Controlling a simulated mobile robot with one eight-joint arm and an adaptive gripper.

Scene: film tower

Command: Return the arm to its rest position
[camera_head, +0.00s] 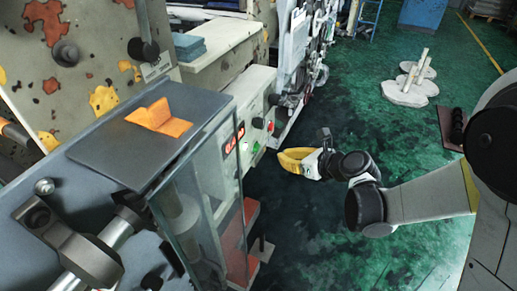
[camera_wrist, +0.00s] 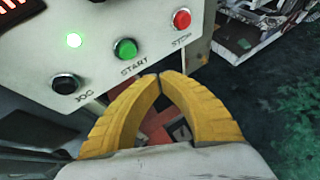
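My gripper (camera_head: 290,160) shows in the head view with yellow fingers, held out in front of the control panel and above the green floor. My arm stretches from the right edge towards the panel and is bent near the wrist. In the wrist view the two curved fingertips (camera_wrist: 160,76) meet or nearly meet, with nothing between them. The green START button (camera_wrist: 125,49) is just beyond and left of the tips. The red STOP button (camera_wrist: 182,19) is farther up to the right, and the black JOG button (camera_wrist: 66,84) is to the left.
The control panel (camera_head: 255,105) with a red display stands left of my gripper. A glass-sided guard (camera_head: 190,215) and a grey ledge with an orange piece (camera_head: 160,118) are at the left. The green floor (camera_head: 340,110) is open; a pale stand (camera_head: 410,88) is farther back.

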